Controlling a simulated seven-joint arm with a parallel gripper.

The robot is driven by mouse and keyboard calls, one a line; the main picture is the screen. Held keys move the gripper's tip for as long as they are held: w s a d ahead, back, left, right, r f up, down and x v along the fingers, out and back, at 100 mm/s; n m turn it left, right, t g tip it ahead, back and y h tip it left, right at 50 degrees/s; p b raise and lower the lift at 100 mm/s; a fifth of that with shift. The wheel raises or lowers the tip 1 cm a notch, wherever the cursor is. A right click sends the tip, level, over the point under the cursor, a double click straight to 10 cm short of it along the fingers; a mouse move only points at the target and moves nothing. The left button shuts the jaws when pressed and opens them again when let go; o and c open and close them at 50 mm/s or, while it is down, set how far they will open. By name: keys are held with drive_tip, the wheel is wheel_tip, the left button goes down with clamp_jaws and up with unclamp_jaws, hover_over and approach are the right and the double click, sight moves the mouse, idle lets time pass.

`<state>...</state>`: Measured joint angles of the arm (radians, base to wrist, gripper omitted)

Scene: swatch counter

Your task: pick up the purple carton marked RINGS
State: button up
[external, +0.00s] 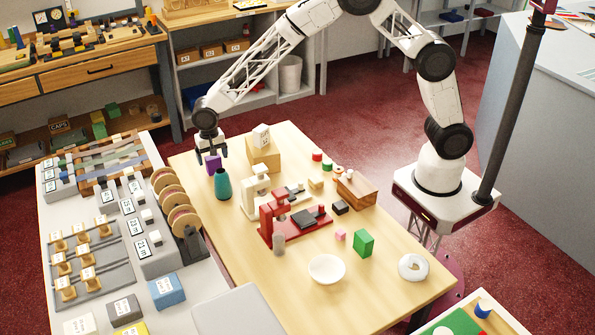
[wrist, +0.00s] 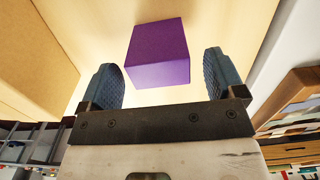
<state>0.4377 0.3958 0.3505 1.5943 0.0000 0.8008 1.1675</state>
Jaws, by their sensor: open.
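A purple carton (external: 214,164) stands on the wooden table near its far left edge. In the wrist view the purple carton (wrist: 158,54) lies ahead of and partly between my two fingers, with bare table showing on both sides of it. No marking can be read on its visible faces. My gripper (external: 209,152) is just above the carton in the external view. In the wrist view my gripper (wrist: 165,75) is open, with its blue-grey fingers apart and nothing clamped.
A teal vase-like object (external: 222,184) stands close in front of the carton. A red machine (external: 285,222) and a white bowl (external: 326,269) stand farther forward. Round reels (external: 176,205) line the grey counter at left.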

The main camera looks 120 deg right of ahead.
sight(213, 164)
drive_tip(key=shift+f, duration=2.05)
drive_tip(key=shift+c, duration=0.4)
drive_tip(key=c, duration=1)
